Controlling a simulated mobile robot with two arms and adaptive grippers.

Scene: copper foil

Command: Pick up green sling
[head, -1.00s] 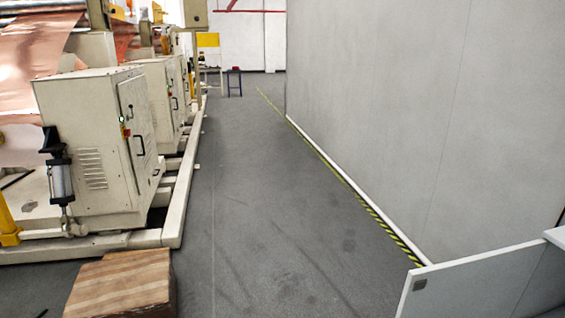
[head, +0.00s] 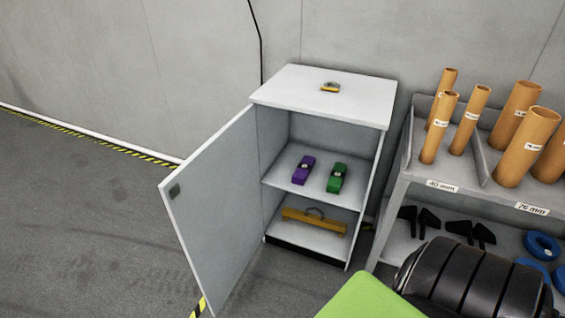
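The green sling (head: 337,178) is a small folded bundle on the middle shelf (head: 318,193) of an open white cabinet (head: 323,92). A purple sling (head: 303,170) lies just to its left on the same shelf, apart from it. Neither of my grippers shows in the head view, so I cannot see their state or where they are relative to the sling.
The cabinet door (head: 216,212) stands open to the left. A yellow-brown bar with a hook (head: 314,222) lies on the bottom shelf, and a padlock-like item (head: 330,87) on top. A grey rack (head: 392,205) with cardboard tubes (head: 440,127) stands at right. Floor at left is clear.

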